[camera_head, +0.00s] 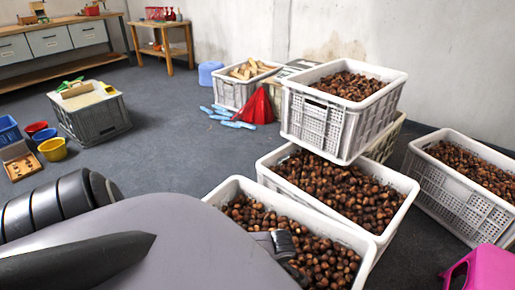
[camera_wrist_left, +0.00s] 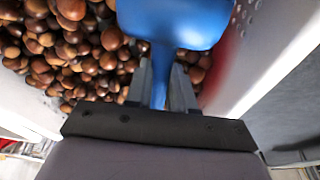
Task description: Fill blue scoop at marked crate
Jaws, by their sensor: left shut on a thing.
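In the left wrist view my left gripper (camera_wrist_left: 162,85) is shut on the handle of the blue scoop (camera_wrist_left: 178,22). The scoop is over chestnuts (camera_wrist_left: 62,45) inside a white crate (camera_wrist_left: 268,48); its far end is cut off by the picture's top, and whether it holds chestnuts cannot be seen. A blurred reddish patch shows on the crate wall beside the scoop. In the head view my grey arm covers the lower left, reaching the nearest chestnut crate (camera_head: 232,186). The scoop is hidden there. My right gripper is not in view.
More chestnut crates stand behind: a middle one (camera_head: 268,172), a raised one (camera_head: 318,128) and one at right (camera_head: 455,200). A pink stool (camera_head: 482,268) is at lower right. A red cone (camera_head: 256,107) and blue pieces lie behind. Grey floor is open at left centre.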

